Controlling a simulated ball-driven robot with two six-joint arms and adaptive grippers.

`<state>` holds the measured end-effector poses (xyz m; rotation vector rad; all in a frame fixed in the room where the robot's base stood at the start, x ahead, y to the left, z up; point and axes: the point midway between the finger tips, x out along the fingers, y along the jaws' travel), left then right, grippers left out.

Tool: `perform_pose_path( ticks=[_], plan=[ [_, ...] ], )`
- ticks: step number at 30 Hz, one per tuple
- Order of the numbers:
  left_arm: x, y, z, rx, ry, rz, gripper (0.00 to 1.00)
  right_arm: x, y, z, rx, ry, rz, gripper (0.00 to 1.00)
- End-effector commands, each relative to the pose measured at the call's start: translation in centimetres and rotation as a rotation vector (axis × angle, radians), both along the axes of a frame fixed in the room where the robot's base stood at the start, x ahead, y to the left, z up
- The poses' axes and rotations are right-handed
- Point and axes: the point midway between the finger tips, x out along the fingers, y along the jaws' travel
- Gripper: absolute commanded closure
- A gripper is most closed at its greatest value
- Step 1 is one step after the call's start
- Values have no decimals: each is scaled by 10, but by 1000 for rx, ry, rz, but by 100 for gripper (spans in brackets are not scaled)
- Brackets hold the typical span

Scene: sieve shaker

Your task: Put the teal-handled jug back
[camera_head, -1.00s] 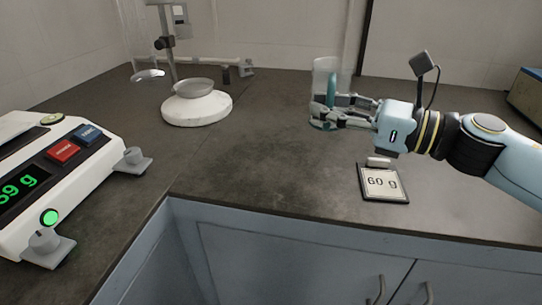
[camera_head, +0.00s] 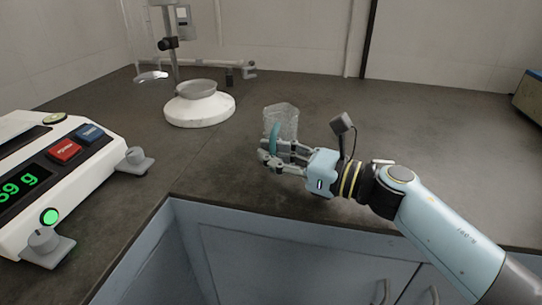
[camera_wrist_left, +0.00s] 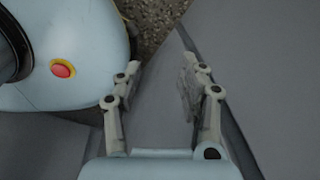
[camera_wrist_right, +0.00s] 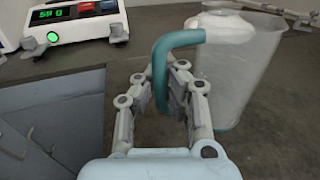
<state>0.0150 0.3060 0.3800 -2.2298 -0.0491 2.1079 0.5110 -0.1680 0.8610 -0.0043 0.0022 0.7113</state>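The jug is a clear vessel (camera_head: 283,120) with a teal handle (camera_head: 274,138), in the middle of the head view over the dark worktop. My right gripper (camera_head: 268,158) is shut on the teal handle. In the right wrist view the handle (camera_wrist_right: 160,75) stands between the fingers (camera_wrist_right: 172,95), with the clear jug body (camera_wrist_right: 232,70) beyond it to the right. The jug looks roughly upright; I cannot tell whether its base touches the worktop. My left gripper (camera_wrist_left: 160,90) shows only in the left wrist view, open and empty.
A white scale (camera_head: 60,170) with a green display stands at the left. A round white stand with a grey dish (camera_head: 199,108) is at the back left. The worktop (camera_head: 400,120) right of the jug is clear. Its front edge lies beneath my right arm.

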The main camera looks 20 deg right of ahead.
Motion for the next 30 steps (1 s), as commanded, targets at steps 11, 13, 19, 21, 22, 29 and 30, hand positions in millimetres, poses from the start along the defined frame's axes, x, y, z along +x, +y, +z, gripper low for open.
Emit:
perform_pose_path(
  ticks=[11, 13, 19, 21, 22, 29, 30],
  plan=[
    [-1, 0, -2, 0, 1, 0, 60, 0, 0, -1, -1, -1, -1, 87],
    [-1, 0, -2, 0, 1, 0, 60, 0, 0, -1, -1, -1, -1, 78],
    [-1, 0, -2, 0, 1, 0, 60, 0, 0, -1, -1, -1, -1, 71],
    [-1, 0, -2, 0, 1, 0, 60, 0, 0, -1, -1, -1, -1, 71],
    [-1, 0, -1, 0, 1, 0, 60, 0, 0, 0, -1, -1, -1, 71],
    [-1, 0, -4, 0, 1, 0, 60, -19, -16, -1, -6, 2, 0, 71],
    [-1, 0, -5, 0, 2, 0, 60, -26, -22, -2, -6, 3, 1, 71]
  ],
)
